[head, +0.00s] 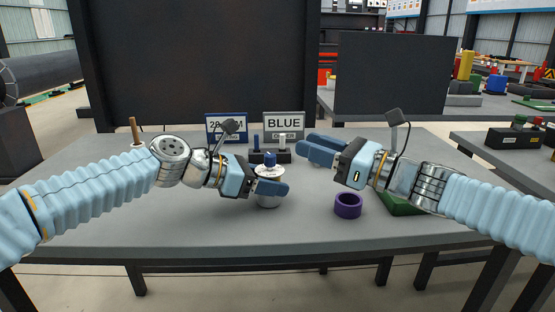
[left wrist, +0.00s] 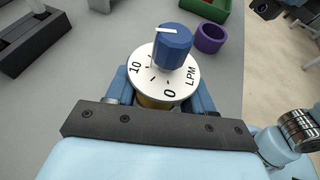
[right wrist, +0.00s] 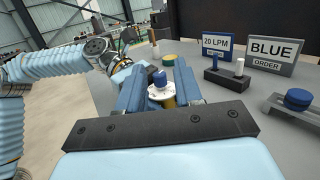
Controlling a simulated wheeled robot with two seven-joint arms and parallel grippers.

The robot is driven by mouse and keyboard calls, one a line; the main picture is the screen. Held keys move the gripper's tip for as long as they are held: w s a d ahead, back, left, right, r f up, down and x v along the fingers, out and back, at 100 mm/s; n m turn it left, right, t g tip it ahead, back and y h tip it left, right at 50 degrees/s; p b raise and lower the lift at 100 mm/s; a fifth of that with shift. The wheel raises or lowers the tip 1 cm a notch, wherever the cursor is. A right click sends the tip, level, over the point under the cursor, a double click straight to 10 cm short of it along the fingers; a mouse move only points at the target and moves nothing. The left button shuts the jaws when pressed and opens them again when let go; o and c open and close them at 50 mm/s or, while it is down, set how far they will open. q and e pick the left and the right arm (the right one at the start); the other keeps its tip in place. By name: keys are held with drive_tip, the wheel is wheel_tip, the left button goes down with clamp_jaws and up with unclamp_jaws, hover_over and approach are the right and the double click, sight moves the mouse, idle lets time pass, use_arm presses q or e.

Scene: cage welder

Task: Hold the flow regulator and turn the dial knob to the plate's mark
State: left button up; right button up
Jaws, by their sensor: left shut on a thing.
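The flow regulator (head: 268,200) is held upright just above or on the table by my left gripper (head: 271,186), whose fingers clasp its body from both sides. Its round white dial plate (left wrist: 150,82) shows 0, 10 and LPM; the far part is hidden behind the knob. The blue dial knob (left wrist: 172,45) has a white pointer line directed left in the left wrist view, above the 10. My right gripper (head: 314,149) is open and empty, right of the regulator. In the right wrist view the regulator's knob (right wrist: 160,78) appears between its spread fingers.
A grey sign (head: 284,124) reads BLUE ORDER. A black block (head: 285,157) with blue and white pegs stands before the signs. A purple ring (head: 348,206) and a green tray (head: 402,209) lie at the right. The table's front left is clear.

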sight(270, 154)
wheel_tip(270, 154, down, 4)
drive_tip(key=w+d+n+g+y, duration=0.2)
drive_tip(key=d+n+g, duration=0.1)
drive_tip(key=g, duration=0.3)
drive_tip(key=x, duration=1.1)
drive_tip(key=shift+s+a+f, duration=0.1)
drive_tip(key=shift+s+a, duration=0.15)
drive_tip(key=shift+a, duration=0.15)
drive_tip(key=shift+c, duration=0.3)
clamp_jaws()
drive_tip(key=shift+h, duration=0.3)
